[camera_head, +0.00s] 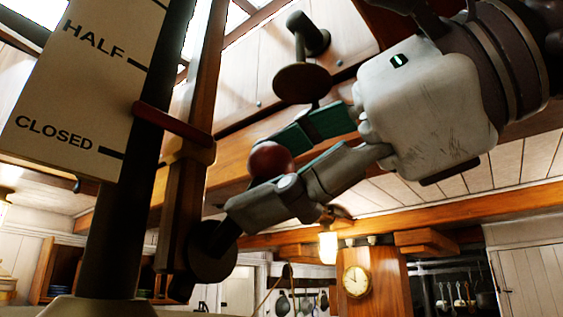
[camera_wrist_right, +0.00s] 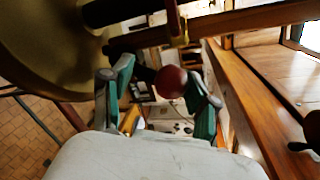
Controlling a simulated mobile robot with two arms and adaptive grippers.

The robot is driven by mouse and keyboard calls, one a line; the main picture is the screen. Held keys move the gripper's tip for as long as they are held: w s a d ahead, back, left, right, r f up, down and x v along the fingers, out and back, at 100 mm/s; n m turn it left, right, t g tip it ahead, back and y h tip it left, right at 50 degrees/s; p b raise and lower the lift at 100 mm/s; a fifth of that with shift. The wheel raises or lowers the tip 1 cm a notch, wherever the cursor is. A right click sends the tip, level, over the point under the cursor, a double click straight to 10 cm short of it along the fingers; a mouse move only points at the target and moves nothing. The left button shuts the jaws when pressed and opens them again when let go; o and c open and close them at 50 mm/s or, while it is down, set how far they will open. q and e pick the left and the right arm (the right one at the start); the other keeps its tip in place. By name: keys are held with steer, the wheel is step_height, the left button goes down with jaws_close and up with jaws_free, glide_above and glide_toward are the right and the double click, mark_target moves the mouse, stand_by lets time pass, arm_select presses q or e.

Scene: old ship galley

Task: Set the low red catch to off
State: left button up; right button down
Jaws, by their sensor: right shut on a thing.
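A round red knob (camera_head: 270,160) shows at mid-picture in the head view, apparently the handle of the low red catch. A dark round mount (camera_head: 213,252) sits below and left of it; the link between them is mostly hidden by a finger. My right gripper (camera_head: 259,172) comes in from the right, with its two green-padded fingers on either side of the knob, shut on it. In the right wrist view the red knob (camera_wrist_right: 171,82) lies between the fingertips (camera_wrist_right: 167,88). No off marking is readable. My left gripper is not in view.
A white scale plate (camera_head: 75,85) marked HALF and CLOSED stands at left, beside a dark post (camera_head: 125,215) and a reddish pointer (camera_head: 172,123). A dark disc-ended fitting (camera_head: 300,82) hangs above the fingers. A large brass disc (camera_wrist_right: 45,65) fills the wrist view's left.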

steer(key=shift+r, duration=0.2)
steer(key=c, duration=0.7)
jaws_free()
steer(key=shift+o, duration=1.7)
steer(key=shift+w+a+f, duration=0.15)
steer(key=shift+w+a, duration=0.1)
steer(key=shift+a, duration=0.05)
steer(key=v, duration=1.2)
